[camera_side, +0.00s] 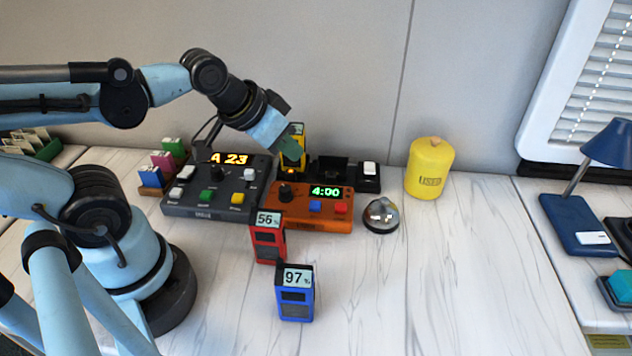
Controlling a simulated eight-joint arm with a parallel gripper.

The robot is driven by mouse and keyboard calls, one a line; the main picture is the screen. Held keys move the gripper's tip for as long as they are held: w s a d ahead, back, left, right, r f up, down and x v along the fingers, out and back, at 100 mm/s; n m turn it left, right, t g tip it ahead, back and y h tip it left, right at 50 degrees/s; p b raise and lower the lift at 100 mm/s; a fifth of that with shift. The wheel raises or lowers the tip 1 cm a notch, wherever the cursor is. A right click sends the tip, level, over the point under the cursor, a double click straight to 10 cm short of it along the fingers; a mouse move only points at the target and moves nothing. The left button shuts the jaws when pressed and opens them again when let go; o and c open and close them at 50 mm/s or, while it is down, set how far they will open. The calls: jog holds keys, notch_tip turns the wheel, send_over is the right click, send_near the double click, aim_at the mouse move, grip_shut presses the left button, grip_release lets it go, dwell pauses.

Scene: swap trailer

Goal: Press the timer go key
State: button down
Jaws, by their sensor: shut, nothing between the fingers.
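The timer is an orange box (310,221) on the white table, with a green 4:00 display (326,192). A black knob (285,193) sits at its left. A blue key (315,206) and a red key (341,208) are on its top face; I cannot read which is the go key. My gripper (291,151) is shut and empty. No contact with the timer's keys shows.
A dark console (215,197) with an orange display and several keys stands left of the timer. A bell (381,216) is close at its right. A red pack (268,243) and a blue pack (295,297) stand in front. A yellow canister (430,168) stands back right.

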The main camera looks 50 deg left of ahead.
aim_at(310, 203)
jog(key=shift+w+d+r+n+h, duration=0.2)
jog(key=shift+w+d+n+h, duration=0.25)
jog(key=shift+h, duration=0.4)
jog(key=shift+w+d+r+n+h, duration=0.2)
jog(key=shift+d+n+h, duration=0.15)
jog(key=shift+d+h, duration=0.4)
jog(key=shift+w+d+r+n+h, duration=0.2)
jog(key=shift+w+d+n+h, duration=0.2)
jog(key=shift+h, duration=0.6)
jog(key=shift+a+f, duration=0.1)
jog(key=shift+t, duration=0.3)
jog(key=shift+f, duration=4.3)
jog(key=shift+f, duration=0.15)
jog(key=shift+f, duration=0.3)
jog(key=shift+r, duration=0.1)
